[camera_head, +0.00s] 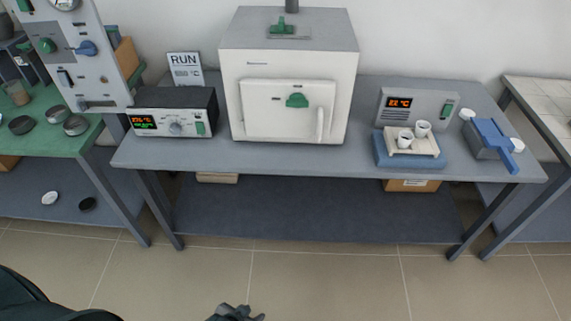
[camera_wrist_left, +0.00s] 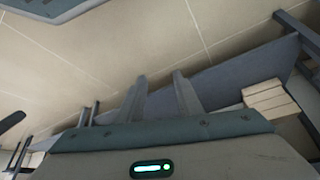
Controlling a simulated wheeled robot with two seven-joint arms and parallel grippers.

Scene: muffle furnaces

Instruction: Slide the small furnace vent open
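The white furnace (camera_head: 288,75) with a grey top stands at the back middle of the grey table. On its top is a green handle (camera_head: 283,27) on a small grey plate, in front of a dark pipe (camera_head: 291,5); this looks like the vent, and its slide position is too small to tell. A green knob (camera_head: 297,100) sits on the shut front door. My left gripper (camera_head: 235,313) shows at the bottom edge, well below and in front of the table. In the left wrist view its two fingers (camera_wrist_left: 160,82) are apart and empty. My right gripper is not in view.
A black-topped controller (camera_head: 172,123) stands left of the furnace. A grey box with a display (camera_head: 417,103), a blue tray with white cups (camera_head: 410,158) and a blue-handled tool (camera_head: 490,138) are right. The table front between them is clear.

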